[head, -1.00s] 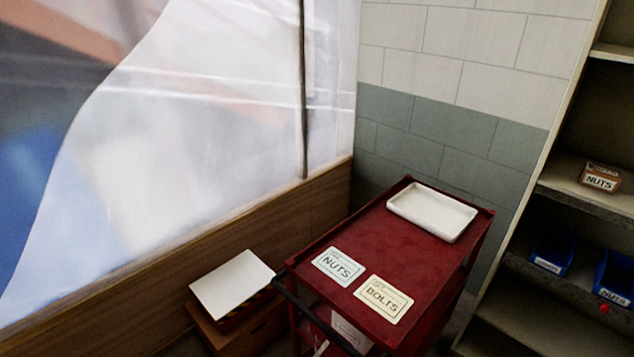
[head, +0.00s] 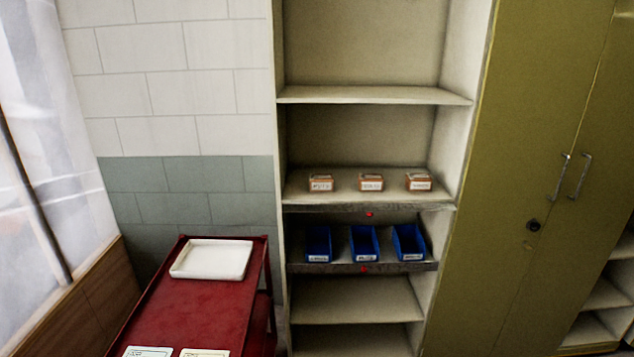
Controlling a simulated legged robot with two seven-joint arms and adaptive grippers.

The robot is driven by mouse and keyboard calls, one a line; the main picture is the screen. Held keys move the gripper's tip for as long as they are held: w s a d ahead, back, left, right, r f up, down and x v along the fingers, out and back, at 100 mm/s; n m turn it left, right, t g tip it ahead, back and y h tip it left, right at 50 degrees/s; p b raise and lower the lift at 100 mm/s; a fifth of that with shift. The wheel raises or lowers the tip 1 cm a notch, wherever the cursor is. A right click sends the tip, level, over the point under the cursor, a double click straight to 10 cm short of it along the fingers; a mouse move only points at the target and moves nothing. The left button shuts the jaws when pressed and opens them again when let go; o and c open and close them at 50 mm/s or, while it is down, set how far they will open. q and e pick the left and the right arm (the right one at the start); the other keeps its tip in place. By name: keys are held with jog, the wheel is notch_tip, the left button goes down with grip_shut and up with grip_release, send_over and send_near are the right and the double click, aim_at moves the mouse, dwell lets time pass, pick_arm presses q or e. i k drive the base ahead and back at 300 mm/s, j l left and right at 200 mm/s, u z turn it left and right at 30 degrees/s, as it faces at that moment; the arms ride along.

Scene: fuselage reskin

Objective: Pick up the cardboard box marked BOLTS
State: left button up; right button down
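Three small cardboard boxes stand in a row on a middle shelf of the open shelving unit: a left box (head: 321,183), a middle box (head: 371,183) and a right box (head: 419,182). Each has a white label on its front. The labels are too small and blurred for me to read surely, so I cannot tell which is marked BOLTS. Neither of my grippers is in view.
Three blue bins (head: 364,243) sit on the shelf below the boxes. A red cart (head: 190,312) with a white tray (head: 212,259) and two label cards stands at the lower left. A closed olive cabinet (head: 520,180) adjoins the shelving unit (head: 377,96) on the right.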

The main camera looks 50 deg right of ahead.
aim_at(367, 181)
jog(key=z, duration=1.85)
